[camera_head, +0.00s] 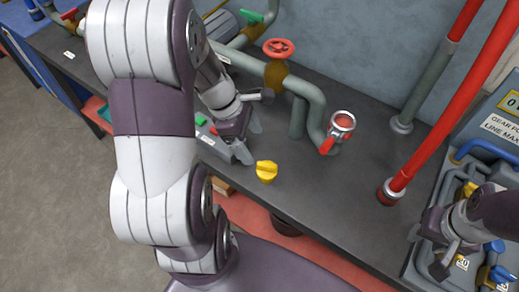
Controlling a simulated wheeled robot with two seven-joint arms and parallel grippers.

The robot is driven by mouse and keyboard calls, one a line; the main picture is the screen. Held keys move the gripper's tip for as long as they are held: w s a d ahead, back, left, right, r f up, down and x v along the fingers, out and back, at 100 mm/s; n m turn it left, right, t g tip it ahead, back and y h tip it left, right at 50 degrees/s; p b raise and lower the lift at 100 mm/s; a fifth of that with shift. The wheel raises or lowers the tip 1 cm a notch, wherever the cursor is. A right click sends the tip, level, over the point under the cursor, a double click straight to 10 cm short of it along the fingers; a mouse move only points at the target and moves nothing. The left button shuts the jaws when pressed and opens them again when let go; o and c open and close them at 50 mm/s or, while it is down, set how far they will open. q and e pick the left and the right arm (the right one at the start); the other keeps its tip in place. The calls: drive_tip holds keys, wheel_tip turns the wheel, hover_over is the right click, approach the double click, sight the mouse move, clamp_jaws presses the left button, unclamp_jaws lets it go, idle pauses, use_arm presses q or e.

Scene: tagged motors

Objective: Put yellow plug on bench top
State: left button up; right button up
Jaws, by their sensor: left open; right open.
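The yellow plug (266,171) sits on the dark bench top (356,190) near its front edge, in the middle of the head view. My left gripper (250,138) is open and empty, just above and left of the plug in the picture. A small gap shows between its fingers and the plug. My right gripper (426,253) is open at the lower right, over a grey unit with blue pipes. Whether its fingers touch anything there is hard to tell.
A grey pipe with a red valve wheel (279,47) runs behind my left gripper. A red-handled fitting (341,125) stands right of the plug. Red and grey upright pipes (396,183) rise at the right. The bench between the plug and these pipes is clear.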

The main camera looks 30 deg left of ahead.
use_arm(q)
drive_tip(key=s+d+m+y, duration=0.1)
drive_tip(key=d+m+y, duration=0.1)
drive_tip(key=m, duration=0.9)
drive_tip(key=s+d+m+y, duration=0.2)
drive_tip(key=d+m, duration=0.2)
drive_tip(key=m, duration=0.7)
drive_tip(key=shift+d+r, duration=0.2)
drive_tip(key=shift+d, duration=0.15)
